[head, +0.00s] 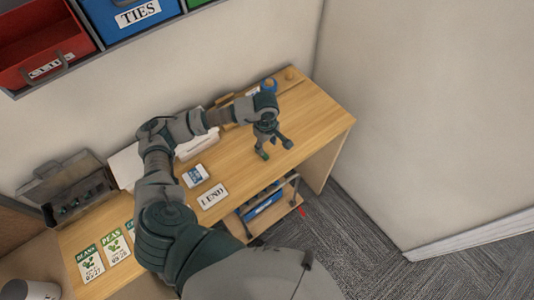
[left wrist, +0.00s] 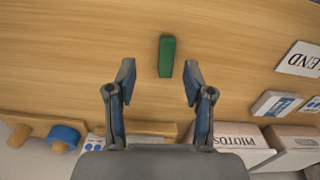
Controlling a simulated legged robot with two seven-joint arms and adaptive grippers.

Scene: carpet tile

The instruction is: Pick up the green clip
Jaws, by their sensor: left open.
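The green clip (left wrist: 167,56) is a small dark green block lying on the wooden desk (left wrist: 80,45). In the left wrist view it lies just beyond the gap between my fingertips, upright in the picture. My left gripper (left wrist: 159,76) is open and empty, its two fingers spread to either side. In the head view my left gripper (head: 274,147) points down over the right part of the desk; I cannot clearly tell the clip from the fingers there. My right gripper is not in view.
In the head view an open dark case (head: 70,185) and seed packets (head: 90,262) are at left. The desk's right end (head: 325,118) is clear.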

